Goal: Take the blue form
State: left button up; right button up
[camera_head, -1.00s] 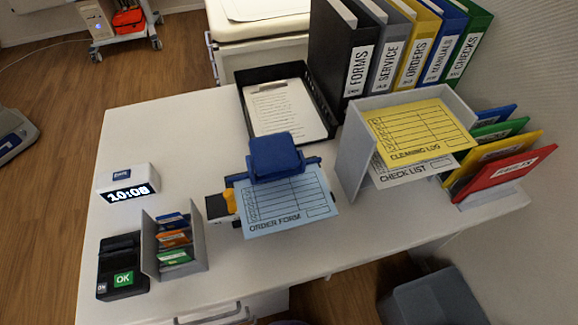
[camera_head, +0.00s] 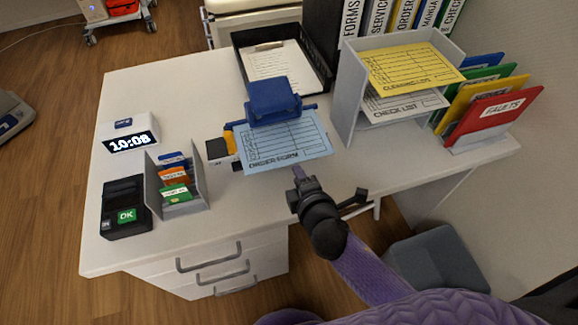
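The light blue order form (camera_head: 284,142) lies on a dark blue stand (camera_head: 273,102) in the middle of the desk. Its front edge sticks out toward me. My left gripper is out of view.
On the white desk (camera_head: 235,222), a clock (camera_head: 129,135), card reader (camera_head: 125,208) and card holder (camera_head: 180,190) stand left. A black tray (camera_head: 240,60) is behind. A grey shelf (camera_head: 347,92) with a yellow log (camera_head: 413,66) and a folder rack (camera_head: 484,138) stand right.

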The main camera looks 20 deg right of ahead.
aim_at(282, 139)
jog(key=b+x, duration=0.1)
jog(key=x, duration=0.3)
jog(key=shift+w+f+b, duration=0.25)
jog(key=shift+b, duration=0.15)
jog(key=shift+w+f, duration=0.15)
jog(key=shift+w, duration=0.35)
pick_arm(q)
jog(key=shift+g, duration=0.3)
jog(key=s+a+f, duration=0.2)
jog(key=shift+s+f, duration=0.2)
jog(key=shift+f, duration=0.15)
